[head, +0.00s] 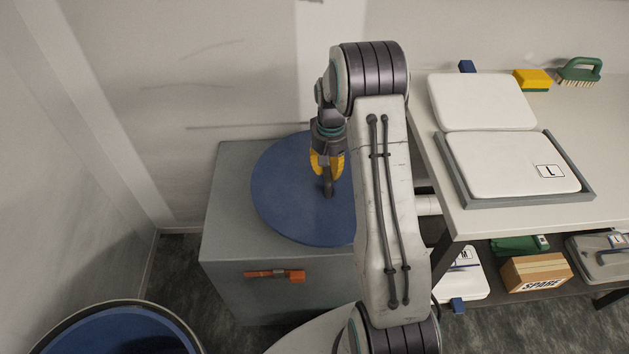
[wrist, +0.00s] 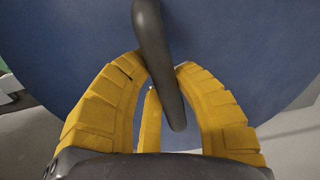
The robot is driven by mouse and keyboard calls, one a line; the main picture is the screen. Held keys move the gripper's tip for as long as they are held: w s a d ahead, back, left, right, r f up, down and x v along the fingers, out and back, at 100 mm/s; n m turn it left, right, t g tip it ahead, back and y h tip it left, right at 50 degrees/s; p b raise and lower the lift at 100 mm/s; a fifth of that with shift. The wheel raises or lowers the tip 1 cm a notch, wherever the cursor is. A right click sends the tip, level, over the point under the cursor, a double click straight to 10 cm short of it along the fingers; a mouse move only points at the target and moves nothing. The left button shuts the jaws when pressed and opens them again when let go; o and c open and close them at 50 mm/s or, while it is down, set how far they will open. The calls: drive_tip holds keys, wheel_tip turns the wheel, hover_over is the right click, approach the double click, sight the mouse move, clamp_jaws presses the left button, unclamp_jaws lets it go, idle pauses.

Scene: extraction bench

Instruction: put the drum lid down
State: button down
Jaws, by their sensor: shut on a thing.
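The drum lid (head: 290,205) is a large flat blue disc with a dark upright handle (head: 328,187). It lies level over the top of a grey cabinet (head: 228,235); I cannot tell whether it touches the top. My gripper (head: 327,172) points down at the middle of the lid, its yellow fingers shut on the handle. In the wrist view my gripper (wrist: 160,80) has its fingers around the dark handle (wrist: 153,45), with the blue lid (wrist: 70,50) behind. My arm hides the lid's right side in the head view.
A round drum (head: 120,335) with a blue inside stands at the lower left. The cabinet has an orange handle (head: 275,275). At right is a bench (head: 520,225) with white lids, a grey tray (head: 588,195), a sponge (head: 532,80) and a brush (head: 580,70). Walls stand behind and left.

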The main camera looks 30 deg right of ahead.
sight(315, 175)
drive_tip(key=shift+w+a+f, duration=1.05)
drive_tip(key=shift+w+a, duration=0.25)
drive_tip(key=shift+a, duration=0.05)
drive_tip(key=shift+f, duration=2)
drive_tip(key=shift+f, duration=0.1)
drive_tip(key=c, duration=1.1)
unclamp_jaws()
drive_tip(key=shift+s+f+b, duration=0.1)
drive_tip(key=shift+b, duration=0.2)
drive_tip(key=shift+o, duration=0.2)
